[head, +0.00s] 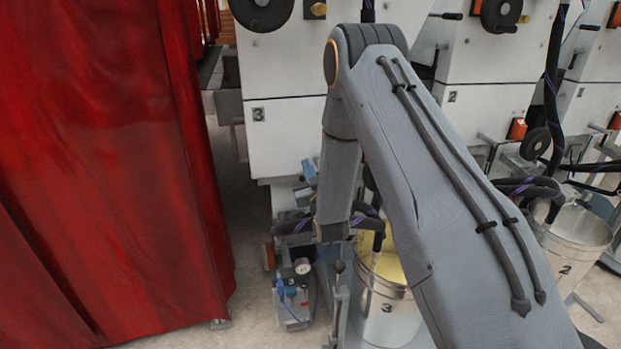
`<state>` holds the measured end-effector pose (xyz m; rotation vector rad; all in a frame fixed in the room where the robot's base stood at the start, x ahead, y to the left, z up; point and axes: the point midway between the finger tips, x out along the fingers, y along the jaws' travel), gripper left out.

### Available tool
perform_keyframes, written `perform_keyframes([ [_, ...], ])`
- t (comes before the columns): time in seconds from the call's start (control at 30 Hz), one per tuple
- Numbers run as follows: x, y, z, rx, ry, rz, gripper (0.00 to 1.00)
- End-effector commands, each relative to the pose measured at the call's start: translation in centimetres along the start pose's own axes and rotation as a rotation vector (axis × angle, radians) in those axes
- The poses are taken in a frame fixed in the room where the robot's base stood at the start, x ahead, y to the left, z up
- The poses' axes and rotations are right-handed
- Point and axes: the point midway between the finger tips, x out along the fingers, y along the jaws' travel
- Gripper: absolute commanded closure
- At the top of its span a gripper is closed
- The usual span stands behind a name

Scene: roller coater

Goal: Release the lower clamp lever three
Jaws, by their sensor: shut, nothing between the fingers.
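The machine unit marked 3 (285,140) stands behind my arm, which reaches down across the middle of the head view. Much of the lower part of unit 3 is hidden by my arm.
A red curtain (100,170) fills the left side. A small pump unit with a gauge (291,300) is on the floor between curtain and bucket. Dark hoses run by the arm. Bucket 2 (572,255) stands at right, before the unit marked 2 (485,110).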

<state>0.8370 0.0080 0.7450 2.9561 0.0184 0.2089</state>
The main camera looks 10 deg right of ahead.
Motion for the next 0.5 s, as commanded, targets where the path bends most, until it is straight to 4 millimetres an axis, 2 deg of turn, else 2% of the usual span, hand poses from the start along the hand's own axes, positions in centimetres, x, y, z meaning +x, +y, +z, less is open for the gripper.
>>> perform_keyframes([
  [0.07,1.6,0.0,-0.1,0.0,0.003,0.0,1.0],
  [0.23,0.7,0.0,2.5,0.0,-0.004,0.0,1.0],
  [0.5,0.1,0.0,3.8,0.0,-0.001,0.0,1.0],
])
